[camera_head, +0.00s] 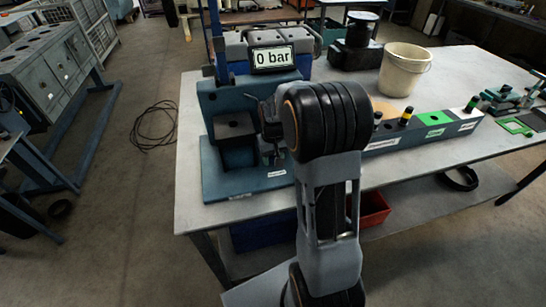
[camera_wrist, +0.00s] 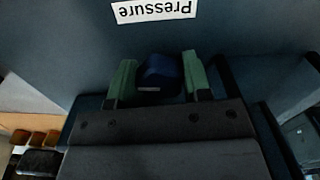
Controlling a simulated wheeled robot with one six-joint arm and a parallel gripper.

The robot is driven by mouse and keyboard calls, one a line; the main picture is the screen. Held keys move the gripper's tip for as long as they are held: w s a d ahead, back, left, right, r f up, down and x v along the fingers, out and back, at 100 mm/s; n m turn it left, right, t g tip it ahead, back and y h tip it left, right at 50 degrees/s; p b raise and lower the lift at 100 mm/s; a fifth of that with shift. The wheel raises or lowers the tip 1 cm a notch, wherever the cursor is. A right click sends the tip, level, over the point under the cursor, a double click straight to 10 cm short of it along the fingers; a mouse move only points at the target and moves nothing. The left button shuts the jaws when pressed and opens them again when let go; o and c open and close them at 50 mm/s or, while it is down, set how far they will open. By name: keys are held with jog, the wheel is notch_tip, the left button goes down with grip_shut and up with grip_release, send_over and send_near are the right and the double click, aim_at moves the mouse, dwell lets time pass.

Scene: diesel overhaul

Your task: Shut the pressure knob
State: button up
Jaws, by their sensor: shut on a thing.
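The pressure knob (camera_wrist: 159,74) is a small dark blue knob in the wrist view, just below an upside-down "Pressure" label (camera_wrist: 154,10) on a blue-grey panel. My gripper (camera_wrist: 158,78) has its two green fingers on either side of the knob and is shut on it.
The light grey table (camera_head: 430,150) carries a white bucket (camera_head: 404,68) and a long blue rack (camera_head: 420,131) with several small parts, right of the stand. A red bin (camera_head: 374,208) sits below the tabletop. A black cable (camera_head: 153,122) lies on the floor at left.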

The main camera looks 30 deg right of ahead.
jog(key=shift+a+m, duration=0.1)
jog(key=shift+m, duration=2.4)
jog(key=o, duration=0.9)
notch_tip(320, 180, up, 14)
